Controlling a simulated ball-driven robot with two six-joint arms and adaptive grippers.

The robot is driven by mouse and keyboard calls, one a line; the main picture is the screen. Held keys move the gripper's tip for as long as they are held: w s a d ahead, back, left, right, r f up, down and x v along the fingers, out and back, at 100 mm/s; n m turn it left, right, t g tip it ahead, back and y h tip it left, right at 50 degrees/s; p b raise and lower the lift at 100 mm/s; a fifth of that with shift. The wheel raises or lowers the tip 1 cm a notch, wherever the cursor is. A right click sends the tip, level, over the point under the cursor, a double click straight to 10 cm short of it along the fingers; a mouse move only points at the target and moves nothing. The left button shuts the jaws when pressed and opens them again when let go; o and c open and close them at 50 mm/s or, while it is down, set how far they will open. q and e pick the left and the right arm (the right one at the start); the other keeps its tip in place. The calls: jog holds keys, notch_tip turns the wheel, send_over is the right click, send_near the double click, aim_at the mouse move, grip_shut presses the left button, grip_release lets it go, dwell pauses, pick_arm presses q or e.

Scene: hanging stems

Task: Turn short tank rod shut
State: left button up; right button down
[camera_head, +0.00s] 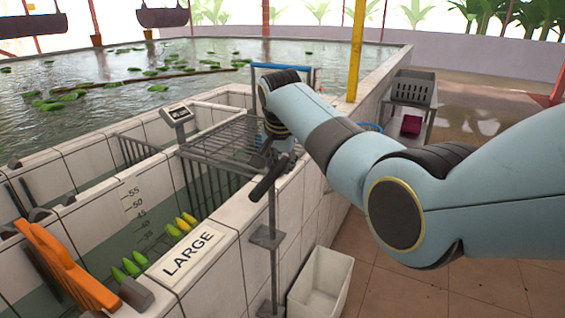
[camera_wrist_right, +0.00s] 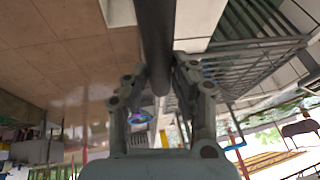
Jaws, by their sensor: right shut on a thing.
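A dark crossbar handle (camera_head: 268,180) tops a thin upright rod (camera_head: 273,215) held by brackets against the tank's white tiled wall. My right gripper (camera_head: 281,153) is at the handle's far end, partly hidden by my own wrist. In the right wrist view the dark bar (camera_wrist_right: 155,45) comes from the top between the two fingers of my right gripper (camera_wrist_right: 160,82), which is shut on it. The bar's rounded end shows between the fingers. The bar slants in the head view. My left gripper is not in view.
A sign reading LARGE (camera_head: 189,255) lies on the tank rim beside green and yellow buds. A wire rack (camera_head: 222,140) spans the tank next to the handle. An orange piece (camera_head: 62,262) stands at lower left. A white bin (camera_head: 322,284) sits on the floor below.

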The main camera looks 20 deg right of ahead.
jog(key=shift+d+r+m, duration=0.1)
jog(key=shift+r+m, duration=0.1)
jog(key=shift+m, duration=0.2)
jog(key=shift+s+d+f+h, duration=0.1)
jog(key=shift+h, duration=0.2)
jog(key=c, duration=1.1)
grip_release()
jog(key=v, duration=1.2)
jog(key=shift+f, duration=0.1)
